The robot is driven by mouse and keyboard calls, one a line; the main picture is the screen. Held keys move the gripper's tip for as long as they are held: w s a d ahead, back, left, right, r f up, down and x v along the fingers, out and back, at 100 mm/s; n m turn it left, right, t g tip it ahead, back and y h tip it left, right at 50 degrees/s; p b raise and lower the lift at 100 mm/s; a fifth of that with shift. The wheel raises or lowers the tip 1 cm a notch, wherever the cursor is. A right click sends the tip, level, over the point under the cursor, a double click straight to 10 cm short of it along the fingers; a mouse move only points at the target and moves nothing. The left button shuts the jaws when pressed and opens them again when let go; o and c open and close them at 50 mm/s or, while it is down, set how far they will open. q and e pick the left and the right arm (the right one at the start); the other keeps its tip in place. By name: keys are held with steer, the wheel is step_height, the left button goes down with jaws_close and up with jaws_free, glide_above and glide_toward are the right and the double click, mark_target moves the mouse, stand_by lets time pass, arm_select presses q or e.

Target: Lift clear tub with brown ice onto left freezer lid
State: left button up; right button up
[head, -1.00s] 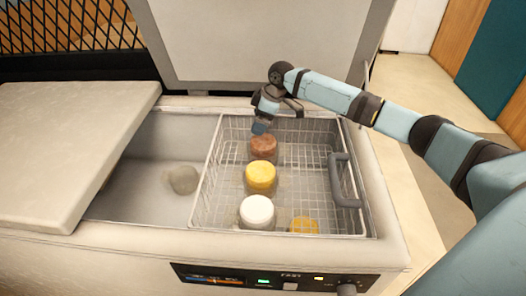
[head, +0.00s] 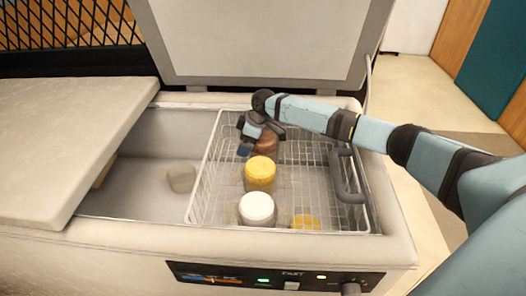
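The clear tub with brown ice (head: 267,147) stands at the back of the wire basket in the open freezer. My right gripper (head: 261,141) is at this tub, with one blue-tipped finger on its left and a dark finger part at its upper right. The fingers look spread, and I cannot tell whether they touch the tub. The arm hides part of the tub's top. The left freezer lid (head: 70,140) is a flat pale panel covering the freezer's left part, with a bare top. My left gripper is not in view.
A yellow tub (head: 260,174) and a white tub (head: 257,209) stand in front of the brown one. Another yellow tub (head: 305,222) is lower at the basket's front. The wire basket (head: 207,165) has a grey handle (head: 346,178). A grey lump (head: 181,178) lies in the left bay.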

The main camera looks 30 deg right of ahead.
steer(key=shift+r, duration=0.1)
steer(key=c, duration=1.2)
steer(key=shift+c, duration=0.2)
steer(key=shift+r, duration=0.1)
